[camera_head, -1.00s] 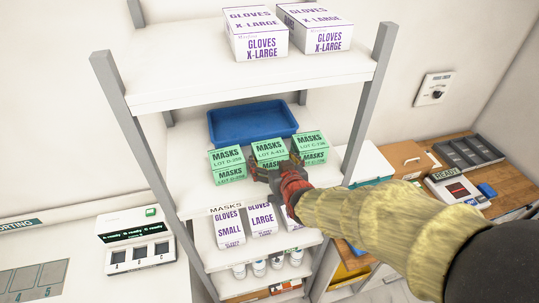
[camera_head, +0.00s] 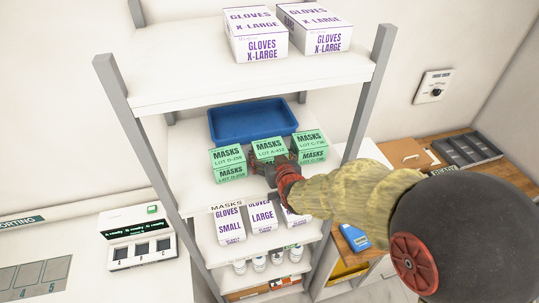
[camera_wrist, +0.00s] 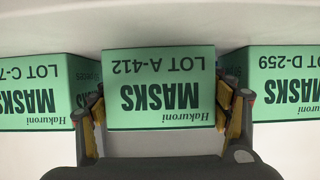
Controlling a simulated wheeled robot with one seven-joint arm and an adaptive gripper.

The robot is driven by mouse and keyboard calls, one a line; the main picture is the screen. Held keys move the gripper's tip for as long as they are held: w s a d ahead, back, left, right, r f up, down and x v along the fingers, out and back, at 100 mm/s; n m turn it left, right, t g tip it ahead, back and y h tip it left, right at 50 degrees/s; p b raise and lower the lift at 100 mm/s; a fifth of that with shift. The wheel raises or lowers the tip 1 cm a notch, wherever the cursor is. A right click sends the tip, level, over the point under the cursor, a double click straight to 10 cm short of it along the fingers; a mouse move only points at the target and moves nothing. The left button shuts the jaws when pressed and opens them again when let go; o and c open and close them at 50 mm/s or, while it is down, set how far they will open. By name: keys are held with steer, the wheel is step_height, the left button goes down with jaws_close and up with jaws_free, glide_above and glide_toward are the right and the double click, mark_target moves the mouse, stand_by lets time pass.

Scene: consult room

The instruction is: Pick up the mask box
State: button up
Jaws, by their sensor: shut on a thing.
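Three green mask boxes stand in a row on the middle shelf. The middle mask box, LOT A-412 (camera_head: 268,149), is between my gripper's fingers; it also shows upside down in the wrist view (camera_wrist: 160,88). My gripper (camera_head: 268,174) is shut on this box, with one finger against each side, as the wrist view shows (camera_wrist: 163,113). The left box, LOT D-259 (camera_head: 228,163), and the right box, LOT C-736 (camera_head: 311,143), are close beside the fingers. I cannot tell whether the held box is clear of the shelf.
A blue tray (camera_head: 252,121) lies behind the boxes on the same shelf (camera_head: 188,140). Glove boxes (camera_head: 257,35) stand on the shelf above, and more glove boxes (camera_head: 229,224) stand on the shelf below. Grey posts (camera_head: 372,85) flank the shelves.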

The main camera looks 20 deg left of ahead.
steer(key=c, duration=0.6)
steer(key=shift+r, duration=0.1)
